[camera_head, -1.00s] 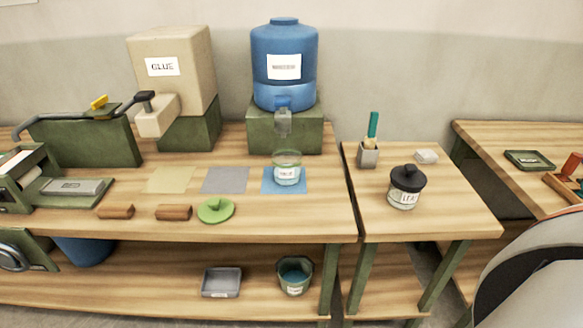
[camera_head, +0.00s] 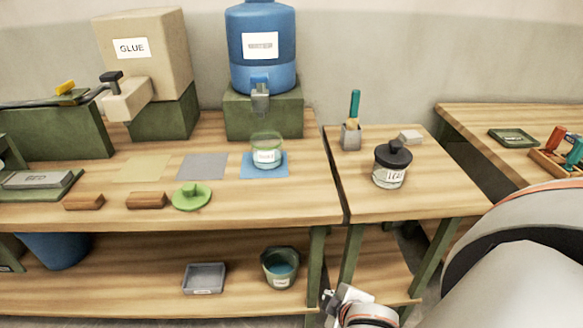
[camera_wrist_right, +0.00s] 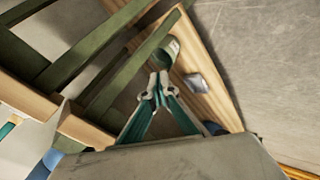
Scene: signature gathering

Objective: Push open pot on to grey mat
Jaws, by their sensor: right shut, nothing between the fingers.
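The open pot (camera_head: 266,156), a clear glass jar with a white label, stands upright on the blue mat (camera_head: 283,173). The grey mat (camera_head: 203,166) lies bare just left of the blue mat. A green lid with a knob (camera_head: 192,197) lies in front of the grey mat. My right gripper shows in the wrist view (camera_wrist_right: 158,80), shut and empty, pointing toward the lower shelf. In the head view my right wrist is low at the bottom, in front of the table and well below the pot. My left gripper is in neither current view.
A yellow mat (camera_head: 145,168) and two brown blocks (camera_head: 147,200) lie left. The blue dispenser (camera_head: 262,50) stands behind the pot. A black-lidded jar (camera_head: 391,166) is on the right table. The lower shelf holds a grey tray (camera_head: 205,278) and a green bucket (camera_head: 281,267).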

